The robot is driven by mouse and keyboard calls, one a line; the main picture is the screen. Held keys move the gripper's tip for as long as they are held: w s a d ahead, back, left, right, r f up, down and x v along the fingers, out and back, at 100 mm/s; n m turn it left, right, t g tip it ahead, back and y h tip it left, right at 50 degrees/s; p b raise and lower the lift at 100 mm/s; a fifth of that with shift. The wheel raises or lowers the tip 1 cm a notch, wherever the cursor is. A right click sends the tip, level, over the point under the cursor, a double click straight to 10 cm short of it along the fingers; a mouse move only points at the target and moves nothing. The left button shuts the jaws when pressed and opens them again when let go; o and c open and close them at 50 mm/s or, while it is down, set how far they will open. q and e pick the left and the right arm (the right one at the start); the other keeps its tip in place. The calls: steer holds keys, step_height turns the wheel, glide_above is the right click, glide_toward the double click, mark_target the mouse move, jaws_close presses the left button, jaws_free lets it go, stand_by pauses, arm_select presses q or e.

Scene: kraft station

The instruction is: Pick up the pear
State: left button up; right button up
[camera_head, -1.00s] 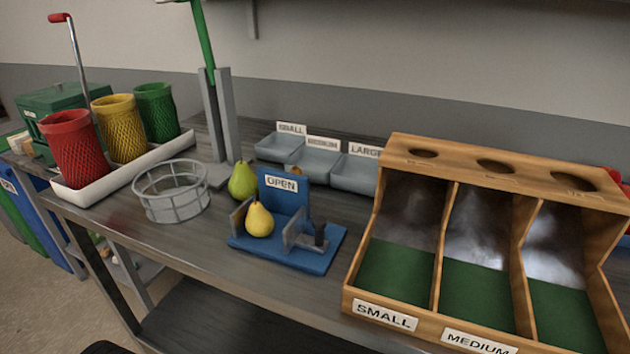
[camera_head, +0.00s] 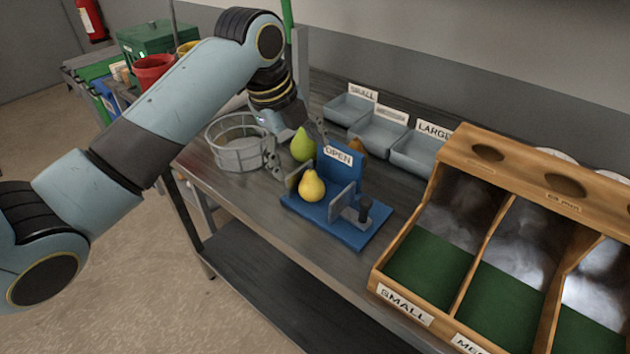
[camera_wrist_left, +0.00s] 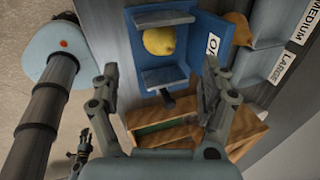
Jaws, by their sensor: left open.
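A yellow pear (camera_head: 312,186) stands in a blue fixture (camera_head: 352,235) labelled OPEN, between its grey plates. A green pear (camera_head: 302,146) stands behind it to the left, partly covered by my left gripper. My left gripper (camera_head: 298,156) is open and empty, above and behind the fixture's left end. In the left wrist view the yellow pear (camera_wrist_left: 159,41) lies beyond the gap between the open fingers (camera_wrist_left: 160,84), not touching them. A small dark gripper, apparently my right one (camera_wrist_left: 80,146), shows at the lower left there; its jaws are unclear.
A grey wire basket (camera_head: 238,157) stands left of the fixture. A wooden sorter (camera_head: 402,303) with green-floored lanes stands on the right. Grey bins (camera_head: 378,137) and a brown fruit (camera_head: 355,147) are behind. The table's front edge is close to the fixture.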

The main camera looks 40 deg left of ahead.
mark_target(307, 177)
arm_select(q)
steer(key=shift+m, duration=0.4)
steer(key=x, duration=0.4)
steer(key=shift+w+f, duration=0.15)
steer(key=shift+w, duration=0.2)
steer(key=x, duration=0.3)
steer(key=p+x, duration=0.1)
steer(key=x, duration=0.1)
steer(key=shift+s+f, duration=0.2)
steer(key=shift+f, duration=0.2)
steer(key=c, duration=1.3)
